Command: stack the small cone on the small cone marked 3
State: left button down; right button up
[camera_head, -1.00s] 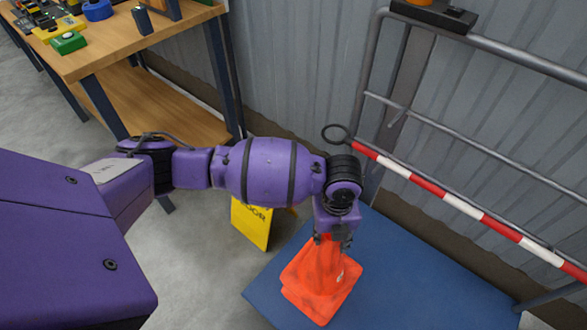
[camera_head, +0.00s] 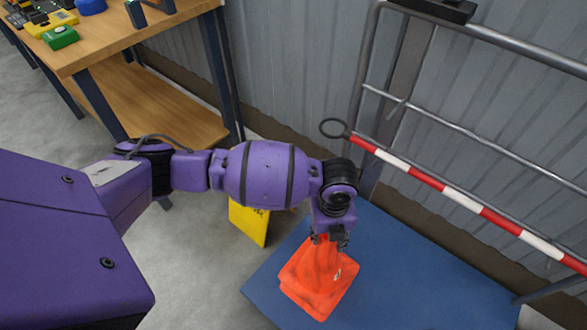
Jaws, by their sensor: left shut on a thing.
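Two orange small cones show on the blue platform (camera_head: 410,270). The upper small cone (camera_head: 318,268) sits over the lower one, and their square bases overlap with a slight offset. Only part of the lower cone's base (camera_head: 305,298) shows; its body is hidden inside or behind the upper one. A small pale mark shows on the right side of the orange, too small to read. My left gripper (camera_head: 328,242) points down and is shut on the top of the upper cone. My right gripper is not in view.
A grey railing (camera_head: 480,137) with a red-and-white striped bar (camera_head: 455,200) runs behind the platform. A yellow floor sign (camera_head: 249,222) stands left of it. A wooden workbench (camera_head: 120,40) with several items is at the upper left. The platform's right side is clear.

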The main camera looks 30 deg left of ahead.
pick_arm(q)
jog(key=shift+w+f+b, duration=0.1)
jog(key=shift+f+b, duration=2.25)
jog(key=shift+f, duration=2.9)
jog(key=c, duration=1.1)
grip_release()
jog(key=shift+r, duration=0.1)
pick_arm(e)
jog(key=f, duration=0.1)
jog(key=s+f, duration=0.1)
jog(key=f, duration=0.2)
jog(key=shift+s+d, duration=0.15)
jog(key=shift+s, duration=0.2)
pick_arm(q)
notch_tip(320, 180, up, 12)
